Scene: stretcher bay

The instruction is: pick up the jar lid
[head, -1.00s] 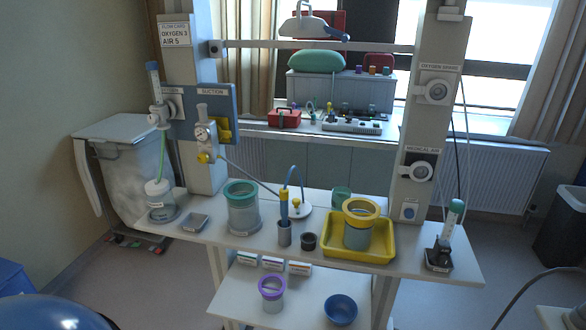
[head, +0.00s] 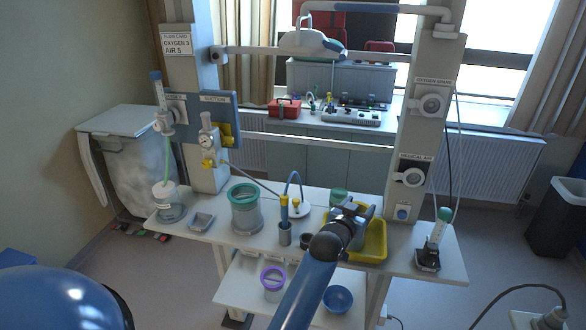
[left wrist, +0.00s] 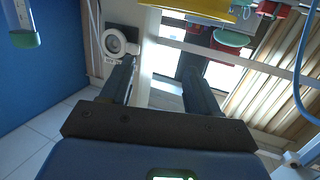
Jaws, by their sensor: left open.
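The white round lid (head: 299,209) with a yellow port lies on the bench, near a curved blue hose; I take it for the jar lid. My left gripper (head: 358,210) is above the yellow tray (head: 376,240), right of the lid and apart from it. The teal-rimmed jar (head: 245,212) stands open, left of the lid. My right gripper is not in view.
A blue-and-grey upright holder (head: 284,228) stands just in front of the lid. A white-capped jar (head: 167,200) and a small grey tray (head: 202,220) are at the left. A purple-rimmed jar (head: 273,281) and a blue bowl (head: 338,299) are on the lower shelf.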

